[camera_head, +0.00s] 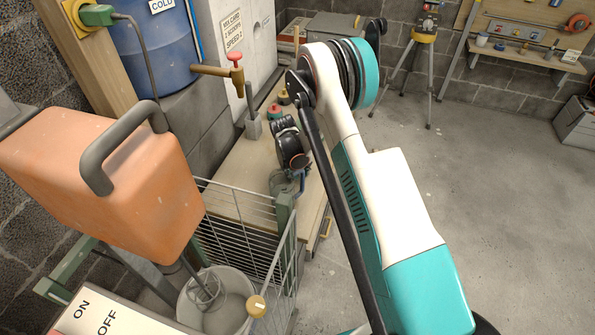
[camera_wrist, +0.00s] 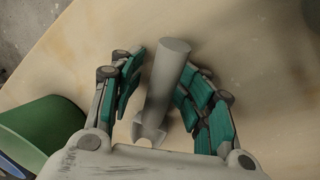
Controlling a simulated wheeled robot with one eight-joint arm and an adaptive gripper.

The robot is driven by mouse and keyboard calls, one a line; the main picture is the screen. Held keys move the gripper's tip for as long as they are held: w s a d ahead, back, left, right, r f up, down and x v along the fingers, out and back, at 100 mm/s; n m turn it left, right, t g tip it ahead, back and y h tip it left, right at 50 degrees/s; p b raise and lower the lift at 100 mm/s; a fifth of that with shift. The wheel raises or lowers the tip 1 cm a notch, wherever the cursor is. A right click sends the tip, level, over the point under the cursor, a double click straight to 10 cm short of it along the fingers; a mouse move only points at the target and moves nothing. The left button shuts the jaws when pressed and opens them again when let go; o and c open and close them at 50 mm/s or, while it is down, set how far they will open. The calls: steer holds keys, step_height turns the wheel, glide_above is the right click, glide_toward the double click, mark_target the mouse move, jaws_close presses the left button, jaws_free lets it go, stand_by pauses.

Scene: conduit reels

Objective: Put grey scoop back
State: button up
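A grey, rounded piece (camera_wrist: 168,75), which looks like the grey scoop or its handle, lies between my fingers in the wrist view. Its lower end is notched. My gripper (camera_wrist: 157,92) is open around it, with teal finger pads on both sides. A gap shows on the left; on the right the pad is close and I cannot tell if it touches. In the head view my gripper is low over the bench and largely hidden by my own wrist. A grey block with a dark upright handle (camera_head: 253,126) stands farther back on the bench.
The pale wooden bench (camera_head: 232,180) runs beside the wall. A green round container (camera_wrist: 42,128) is close to my gripper at lower left. A wire guard (camera_head: 240,225), a bucket (camera_head: 237,305) and an orange mixer (camera_head: 110,185) stand nearer. Open floor lies to the right.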

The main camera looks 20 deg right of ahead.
steer(key=v, duration=1.2)
steer(key=shift+w, duration=0.1)
stand_by(0.7)
